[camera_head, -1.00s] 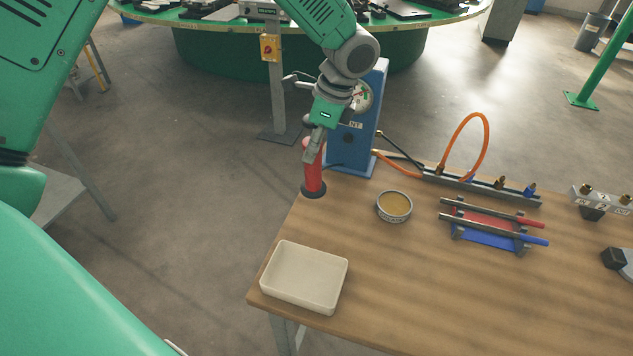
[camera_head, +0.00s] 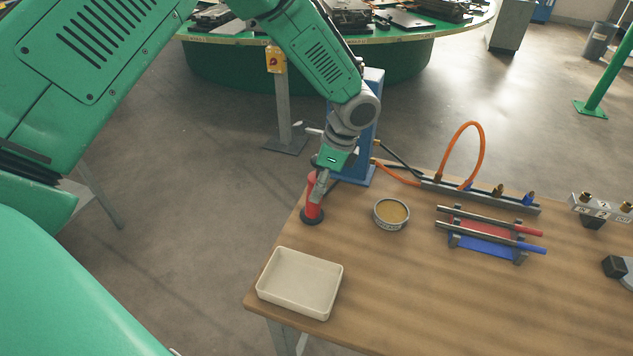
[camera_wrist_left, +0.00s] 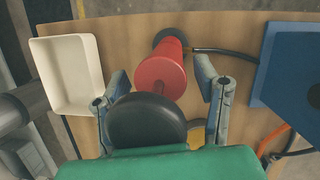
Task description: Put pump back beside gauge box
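The pump (camera_head: 312,205), a red cylinder on a black round base, stands upright on the table near its left edge, left of and in front of the blue gauge box (camera_head: 374,85). A dark hose leads from it towards the box. My left gripper (camera_head: 319,190) is at the pump from above and partly covers it. In the left wrist view the fingers flank the red pump (camera_wrist_left: 160,75), with narrow gaps visible on both sides; a black round part sits nearer the camera. The gauge box (camera_wrist_left: 290,70) is at right there; my arm hides its dial in the head view. My right gripper is out of view.
A cream tray (camera_head: 300,284) lies at the front left and a round tin (camera_head: 391,214) right of the pump. A rail with an orange hose (camera_head: 478,150) and a rack with red and blue rods (camera_head: 490,232) are farther right. Wood is clear between pump and tray.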

